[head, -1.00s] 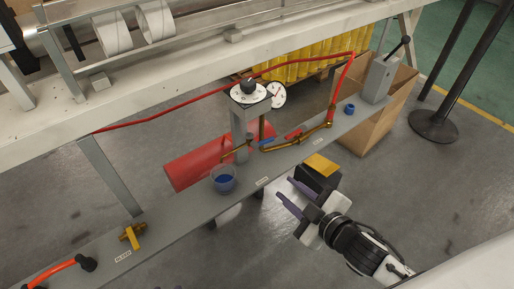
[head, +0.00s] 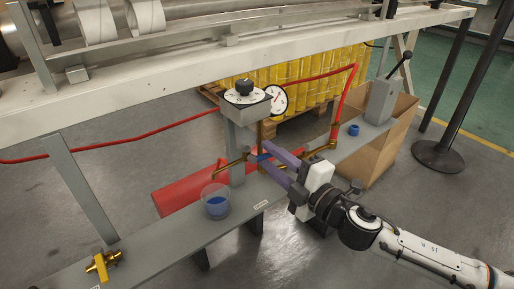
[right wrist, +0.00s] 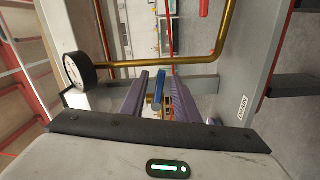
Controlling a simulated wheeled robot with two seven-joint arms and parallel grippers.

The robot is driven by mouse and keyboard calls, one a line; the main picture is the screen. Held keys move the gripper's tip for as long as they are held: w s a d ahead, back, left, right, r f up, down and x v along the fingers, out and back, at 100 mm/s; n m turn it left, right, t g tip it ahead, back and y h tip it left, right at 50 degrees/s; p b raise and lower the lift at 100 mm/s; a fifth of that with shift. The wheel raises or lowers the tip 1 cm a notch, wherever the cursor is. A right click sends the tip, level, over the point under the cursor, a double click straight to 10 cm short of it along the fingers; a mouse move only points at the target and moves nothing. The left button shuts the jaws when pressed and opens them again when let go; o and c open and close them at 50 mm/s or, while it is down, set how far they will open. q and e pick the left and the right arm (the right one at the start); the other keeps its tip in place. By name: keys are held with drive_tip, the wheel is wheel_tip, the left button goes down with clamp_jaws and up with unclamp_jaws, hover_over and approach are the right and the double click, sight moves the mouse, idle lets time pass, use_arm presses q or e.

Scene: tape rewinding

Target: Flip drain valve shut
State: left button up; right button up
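A blue valve lever (right wrist: 159,87) on the brass pipework (head: 264,130) shows in the right wrist view between the fingers of my right gripper (head: 264,153). The gripper is open, with its two purple fingers spread on either side of the lever. Contact cannot be made out. In the head view the fingers reach left over the grey shelf and mostly hide the valve. A label (right wrist: 242,108) stands on the shelf beside it, too small to read surely. My left gripper is not in view.
A clear cup with blue contents (head: 215,203) stands on the shelf (head: 170,246). A dial gauge (head: 276,100) and a black-knobbed box (head: 246,98) rise behind the fingers. A brass valve with a yellow handle (head: 103,265) sits at the lower left. A red hose (head: 110,144) runs behind.

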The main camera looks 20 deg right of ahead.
drive_tip(key=shift+x, duration=2.6)
clamp_jaws()
